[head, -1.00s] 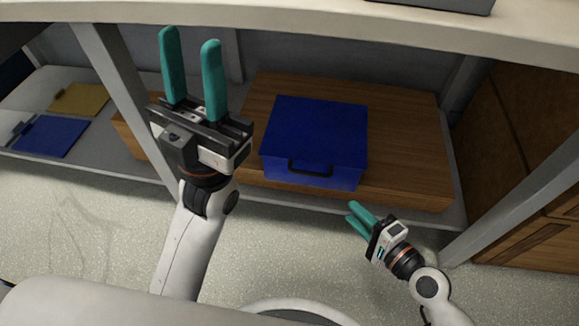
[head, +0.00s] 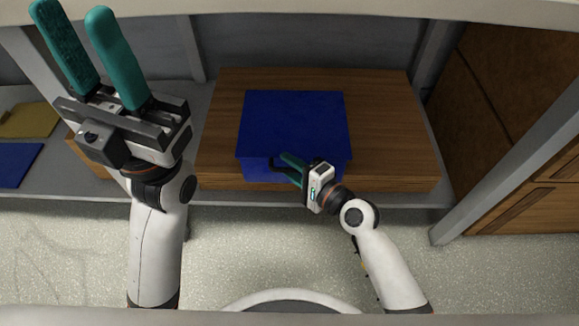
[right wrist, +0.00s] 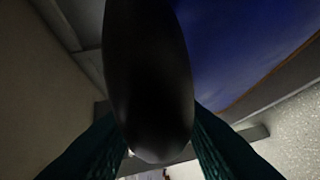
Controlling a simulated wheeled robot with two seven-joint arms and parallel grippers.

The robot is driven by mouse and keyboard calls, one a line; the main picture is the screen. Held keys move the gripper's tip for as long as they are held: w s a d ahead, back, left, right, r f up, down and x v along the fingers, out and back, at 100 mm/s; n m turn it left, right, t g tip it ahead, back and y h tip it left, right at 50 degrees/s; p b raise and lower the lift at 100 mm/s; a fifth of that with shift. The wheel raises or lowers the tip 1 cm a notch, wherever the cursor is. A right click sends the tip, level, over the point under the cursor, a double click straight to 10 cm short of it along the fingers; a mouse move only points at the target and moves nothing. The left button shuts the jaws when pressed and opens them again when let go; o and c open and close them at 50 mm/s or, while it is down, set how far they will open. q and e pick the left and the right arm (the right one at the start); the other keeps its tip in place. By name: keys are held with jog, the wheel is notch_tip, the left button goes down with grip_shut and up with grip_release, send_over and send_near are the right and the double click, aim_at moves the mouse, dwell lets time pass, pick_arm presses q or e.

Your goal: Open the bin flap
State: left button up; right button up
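The blue bin (head: 295,120) sits on a wooden board on the low shelf, its lid down. Its dark handle is on the front face and is mostly hidden by my right gripper in the head view. My right gripper (head: 283,165) is at the front of the bin, its teal fingers apart. In the right wrist view the dark handle (right wrist: 150,80) fills the middle, between the two fingers; I cannot tell whether they touch it. My left gripper (head: 95,50) is open and empty, raised at the left, away from the bin.
The wooden board (head: 390,130) has free room right of the bin. A tabletop edge (head: 400,10) overhangs the shelf. Grey posts (head: 500,165) stand at both sides. A yellow item (head: 30,120) and a blue item (head: 15,163) lie at the far left.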

jog(key=shift+w+a, duration=0.15)
grip_shut()
jog(key=shift+f, duration=0.1)
